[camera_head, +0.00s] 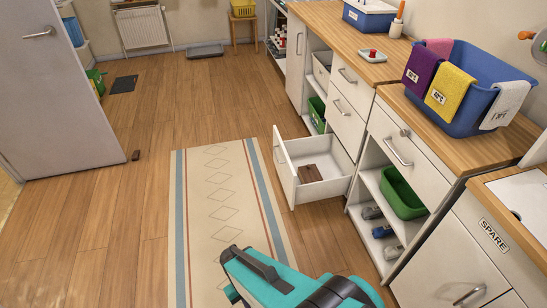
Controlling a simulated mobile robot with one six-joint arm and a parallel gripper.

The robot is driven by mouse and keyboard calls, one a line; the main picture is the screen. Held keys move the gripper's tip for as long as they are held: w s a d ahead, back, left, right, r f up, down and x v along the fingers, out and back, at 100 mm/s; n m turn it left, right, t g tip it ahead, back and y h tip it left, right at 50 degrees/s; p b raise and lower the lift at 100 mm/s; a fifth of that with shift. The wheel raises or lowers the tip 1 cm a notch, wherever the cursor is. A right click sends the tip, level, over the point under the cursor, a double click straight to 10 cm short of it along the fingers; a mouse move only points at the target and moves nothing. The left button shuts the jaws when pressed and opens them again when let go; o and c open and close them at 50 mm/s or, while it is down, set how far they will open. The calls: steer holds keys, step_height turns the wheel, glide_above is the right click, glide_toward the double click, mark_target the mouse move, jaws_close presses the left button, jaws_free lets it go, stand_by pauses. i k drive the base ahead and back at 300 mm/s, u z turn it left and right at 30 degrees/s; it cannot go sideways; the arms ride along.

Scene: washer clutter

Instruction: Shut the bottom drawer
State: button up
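The bottom drawer (284,175) is white and stands pulled well out of the cabinet, low above the floor, just right of the middle of the head view. Its front panel faces left, with a handle on it. A brown block-like item (311,173) lies inside on the drawer floor. The two drawers above it, the middle one (346,122) and the top one (351,86), look shut. Teal and black parts of my arm (290,285) show at the bottom, in front of the drawer and apart from it. I cannot make out my gripper's fingertips.
A striped rug (222,200) lies left of the drawer, with clear wood floor beyond. Right of the drawer, an open shelf holds a green bin (402,194) and several bottles. A blue basket with cloths (462,92) stands on the counter. A door (55,100) stands at left.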

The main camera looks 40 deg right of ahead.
mark_target(336, 169)
steer(key=z, duration=0.1)
steer(key=i, duration=0.9)
steer(key=u, duration=0.05)
